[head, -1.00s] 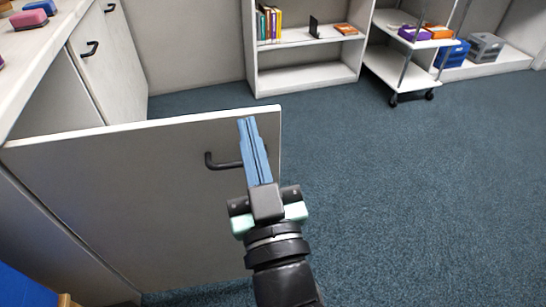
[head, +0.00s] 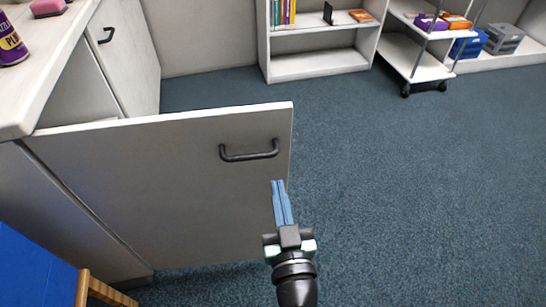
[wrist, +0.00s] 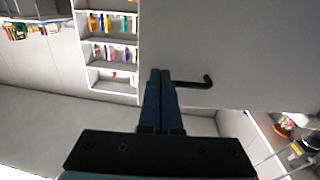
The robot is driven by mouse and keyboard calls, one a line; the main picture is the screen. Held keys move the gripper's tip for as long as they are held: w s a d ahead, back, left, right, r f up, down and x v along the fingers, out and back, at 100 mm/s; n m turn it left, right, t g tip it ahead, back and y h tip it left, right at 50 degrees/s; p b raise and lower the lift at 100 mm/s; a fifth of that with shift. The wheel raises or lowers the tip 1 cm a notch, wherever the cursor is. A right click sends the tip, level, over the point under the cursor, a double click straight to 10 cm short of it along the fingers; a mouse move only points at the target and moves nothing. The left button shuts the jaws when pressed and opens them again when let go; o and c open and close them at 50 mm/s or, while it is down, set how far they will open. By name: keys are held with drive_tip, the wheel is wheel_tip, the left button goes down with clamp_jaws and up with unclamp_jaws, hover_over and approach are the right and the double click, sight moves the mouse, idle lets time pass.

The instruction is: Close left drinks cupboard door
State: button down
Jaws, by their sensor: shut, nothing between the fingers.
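The left cupboard door (head: 150,190) stands wide open, swung out from the white cabinet under the counter at the left. Its dark bar handle (head: 249,152) is near the free edge. My gripper (head: 279,183) is shut and empty, below and right of the handle in the head view, close to the door's free edge. In the wrist view, the shut blue fingers (wrist: 160,72) point at the door (wrist: 230,50), with part of the handle (wrist: 195,84) just right of the fingertips. I cannot tell whether the fingers touch the door.
Another cupboard door (head: 125,50) with a handle is closed farther along. A white bookshelf (head: 318,65) and a wheeled cart (head: 415,62) stand at the back. A blue and wooden piece of furniture (head: 35,270) is at lower left. The carpet (head: 430,200) to the right is clear.

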sight(273, 164)
drive_tip(key=w, duration=0.3)
drive_tip(key=w+a+p, duration=0.1)
drive_tip(key=w, duration=0.3)
drive_tip(key=shift+a, duration=0.2)
